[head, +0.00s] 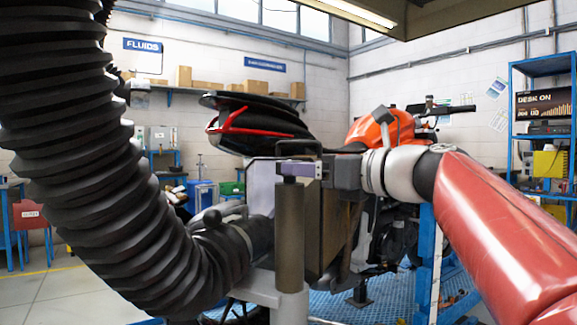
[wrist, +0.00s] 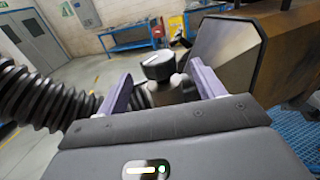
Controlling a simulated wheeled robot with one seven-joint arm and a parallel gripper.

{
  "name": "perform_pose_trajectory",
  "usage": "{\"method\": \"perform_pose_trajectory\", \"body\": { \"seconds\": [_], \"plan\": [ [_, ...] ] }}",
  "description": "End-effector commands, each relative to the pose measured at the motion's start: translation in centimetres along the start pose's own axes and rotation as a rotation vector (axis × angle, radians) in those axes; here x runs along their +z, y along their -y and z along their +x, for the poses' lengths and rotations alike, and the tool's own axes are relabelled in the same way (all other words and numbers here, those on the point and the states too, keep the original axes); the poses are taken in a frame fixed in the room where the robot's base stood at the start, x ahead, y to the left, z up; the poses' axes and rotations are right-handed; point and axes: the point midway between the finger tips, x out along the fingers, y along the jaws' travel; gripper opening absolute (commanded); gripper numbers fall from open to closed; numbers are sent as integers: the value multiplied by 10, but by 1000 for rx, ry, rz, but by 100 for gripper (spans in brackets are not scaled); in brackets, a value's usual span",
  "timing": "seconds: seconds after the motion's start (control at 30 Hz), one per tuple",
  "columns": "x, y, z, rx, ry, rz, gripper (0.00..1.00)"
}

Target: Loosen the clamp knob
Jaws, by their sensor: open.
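The clamp knob (wrist: 158,66) is a dark round cap with a white mark on top, on a grey stem. In the wrist view it shows between and beyond the two purple fingers of my gripper (wrist: 161,72). The fingers are spread, with visible gaps on both sides of the knob, and hold nothing. Contact with the knob cannot be seen.
The thick hose fills the left of the head view. A boxy metal duct (wrist: 225,55) is right of the knob in the wrist view. An orange motorcycle (head: 375,130) stands behind.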

Motion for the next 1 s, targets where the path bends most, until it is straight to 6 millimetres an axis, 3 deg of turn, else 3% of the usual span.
{"method": "perform_pose_trajectory", "body": {
  "seconds": [0.4, 0.77, 1.0],
  "plan": [
    [0, 0, 62, 2, -2, -1, 68],
    [-1, 0, 70, -1, -3, -4, 68],
    [-1, 0, 70, -1, -3, -4, 41]
  ]
}}
